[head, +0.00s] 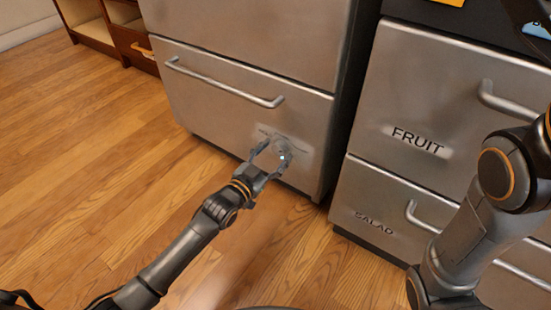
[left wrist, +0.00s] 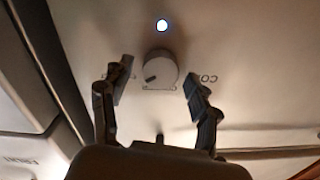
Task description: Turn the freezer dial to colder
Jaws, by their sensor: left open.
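The freezer dial (head: 281,145) is a small round grey knob low on the steel freezer drawer (head: 225,108). In the left wrist view the dial (left wrist: 161,70) shows a dark mark at its lower left. Faint lettering lies on both sides of it, partly hidden by the fingers; the right one starts like "COL". A lit blue-white light (left wrist: 162,25) sits by the dial. My left gripper (head: 269,157) is open in front of the dial, with one finger to each side. I cannot tell whether they touch it.
A bar handle (head: 225,84) runs across the freezer drawer above the dial. To the right stand steel drawers marked FRUIT (head: 418,139) and SALAD (head: 376,223), with protruding handles. My right arm is in front of them. The wooden floor (head: 90,150) at left is clear.

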